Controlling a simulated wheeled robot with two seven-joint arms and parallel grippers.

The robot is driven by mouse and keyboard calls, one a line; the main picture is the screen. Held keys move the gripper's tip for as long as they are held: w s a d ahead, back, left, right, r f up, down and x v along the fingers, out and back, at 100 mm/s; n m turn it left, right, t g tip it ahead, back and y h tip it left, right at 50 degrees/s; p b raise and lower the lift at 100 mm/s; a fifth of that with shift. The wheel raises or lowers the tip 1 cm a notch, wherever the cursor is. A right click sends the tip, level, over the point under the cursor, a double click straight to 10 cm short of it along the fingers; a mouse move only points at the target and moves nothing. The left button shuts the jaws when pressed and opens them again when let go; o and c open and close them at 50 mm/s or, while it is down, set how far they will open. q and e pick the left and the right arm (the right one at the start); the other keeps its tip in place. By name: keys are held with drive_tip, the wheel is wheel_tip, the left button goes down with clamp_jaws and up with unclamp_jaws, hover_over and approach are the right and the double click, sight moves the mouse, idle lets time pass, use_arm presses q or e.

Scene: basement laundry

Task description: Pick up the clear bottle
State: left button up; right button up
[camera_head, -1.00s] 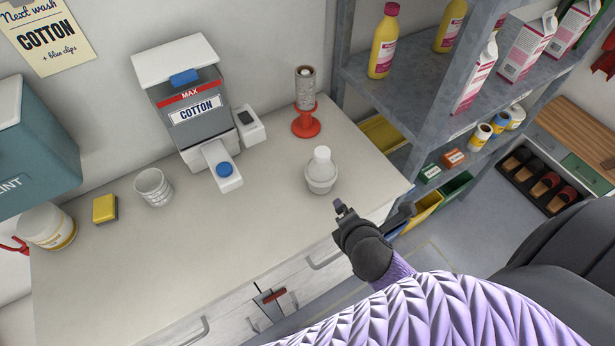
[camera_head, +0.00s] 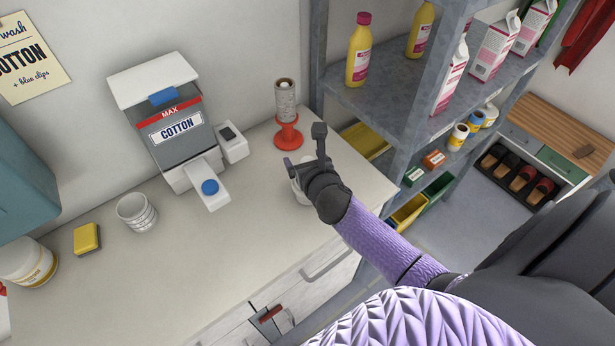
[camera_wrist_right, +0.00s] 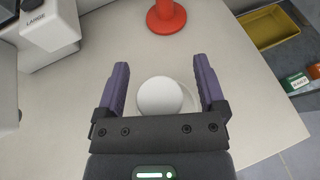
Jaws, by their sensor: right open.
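The clear bottle (camera_head: 299,191) stands on the countertop (camera_head: 150,265) near its right end, mostly hidden by my right gripper in the head view. In the right wrist view its round white cap (camera_wrist_right: 159,96) shows from above, with part of the pale body (camera_wrist_right: 187,112) below it. My right gripper (camera_head: 304,148) is over the bottle with its fingers spread. In the wrist view the fingers of this open gripper (camera_wrist_right: 160,70) stand on either side of the cap, with gaps visible. My left gripper is not in view.
A red stand (camera_head: 288,136) holding a grey cylinder is just behind the bottle. A grey shelf (camera_head: 390,90) is at the right.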

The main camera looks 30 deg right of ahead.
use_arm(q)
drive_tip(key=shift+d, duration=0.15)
use_arm(e)
drive_tip(key=shift+s+r, duration=0.1)
drive_tip(key=shift+c, duration=0.2)
clamp_jaws()
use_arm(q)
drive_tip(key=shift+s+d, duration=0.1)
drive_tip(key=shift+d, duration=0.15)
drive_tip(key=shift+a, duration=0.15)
